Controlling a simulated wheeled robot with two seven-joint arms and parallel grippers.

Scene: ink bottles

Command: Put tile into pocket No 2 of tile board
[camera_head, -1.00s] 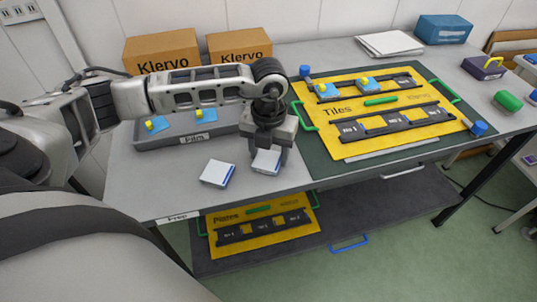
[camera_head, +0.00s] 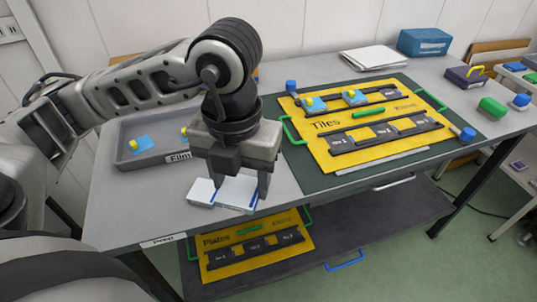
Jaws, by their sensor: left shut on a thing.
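My left gripper (camera_head: 240,192) points down over the near left part of the table, its fingers on either side of a white tile with a blue edge (camera_head: 238,195). It is shut on that tile; whether the tile is clear of the table I cannot tell. A second white tile (camera_head: 201,192) lies just left of it, partly behind a finger. The yellow tile board (camera_head: 328,124) lies to the right on a dark green mat. Its near black rail has labelled pockets, with pocket No 2 (camera_head: 385,134) in the middle; these look empty. My right gripper is out of view.
A grey film tray (camera_head: 128,162) with blue pieces stands behind the gripper, partly hidden by my arm. Blue pieces with yellow knobs (camera_head: 313,104) sit in the board's far rail. The board has green handles (camera_head: 289,130). A plates board (camera_head: 225,263) lies on the lower shelf.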

